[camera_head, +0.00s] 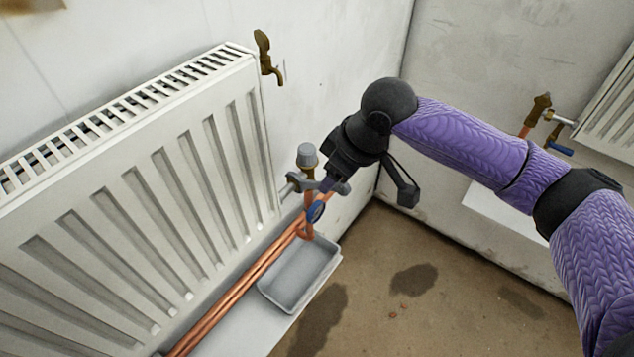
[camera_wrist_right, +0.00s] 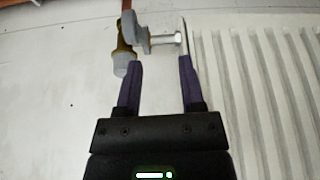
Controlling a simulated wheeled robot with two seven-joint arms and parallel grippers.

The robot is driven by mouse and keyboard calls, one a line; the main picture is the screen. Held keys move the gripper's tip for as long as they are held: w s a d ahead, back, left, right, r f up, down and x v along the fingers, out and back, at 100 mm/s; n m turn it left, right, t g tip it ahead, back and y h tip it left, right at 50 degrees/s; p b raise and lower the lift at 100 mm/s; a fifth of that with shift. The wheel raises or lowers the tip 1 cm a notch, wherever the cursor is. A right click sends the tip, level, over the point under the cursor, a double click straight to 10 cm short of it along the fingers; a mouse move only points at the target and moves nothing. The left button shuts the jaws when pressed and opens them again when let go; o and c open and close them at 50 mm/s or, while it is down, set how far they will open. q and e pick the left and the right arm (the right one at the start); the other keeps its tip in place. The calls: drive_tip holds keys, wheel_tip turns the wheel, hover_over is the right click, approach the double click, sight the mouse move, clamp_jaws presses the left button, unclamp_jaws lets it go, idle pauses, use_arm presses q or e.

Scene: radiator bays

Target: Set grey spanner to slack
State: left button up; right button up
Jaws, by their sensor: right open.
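The grey spanner (camera_head: 302,183) sits at the radiator valve, beside the grey cap, partly hidden by my right gripper in the head view. In the wrist view the spanner (camera_wrist_right: 141,30) is upright at the brass valve body (camera_wrist_right: 125,42), with a silver pipe stub (camera_wrist_right: 165,39) running from it to the right. My right gripper (camera_head: 325,187) is open at the valve. In the wrist view its purple fingers (camera_wrist_right: 160,45) are apart, with the stub and spanner around the gap between their tips; contact cannot be told. My left gripper is out of view.
A white radiator (camera_head: 150,190) stands close on the left. Copper pipes (camera_head: 250,282) and a grey tray (camera_head: 300,275) lie below the valve, with a blue handle (camera_head: 316,212) above the tray. A brass tap (camera_head: 267,60) is on the wall. The floor at right is open.

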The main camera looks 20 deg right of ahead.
drive_tip(key=shift+w+d+r+m, duration=0.4)
drive_tip(key=shift+w+d+r, duration=0.35)
drive_tip(key=shift+d+r, duration=0.3)
drive_tip(key=b+x, duration=0.4)
drive_tip(key=x, duration=0.5)
drive_tip(key=shift+d, duration=0.15)
drive_tip(key=shift+w+f+b, duration=0.25)
drive_tip(key=shift+f+b, duration=0.05)
drive_tip(key=shift+f, duration=0.05)
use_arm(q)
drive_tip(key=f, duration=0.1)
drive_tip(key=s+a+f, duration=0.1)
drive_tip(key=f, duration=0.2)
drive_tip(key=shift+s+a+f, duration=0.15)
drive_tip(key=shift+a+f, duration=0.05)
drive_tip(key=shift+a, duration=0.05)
use_arm(e)
drive_tip(key=c, duration=0.6)
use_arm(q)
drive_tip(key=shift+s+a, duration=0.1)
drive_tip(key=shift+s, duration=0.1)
use_arm(e)
clamp_jaws()
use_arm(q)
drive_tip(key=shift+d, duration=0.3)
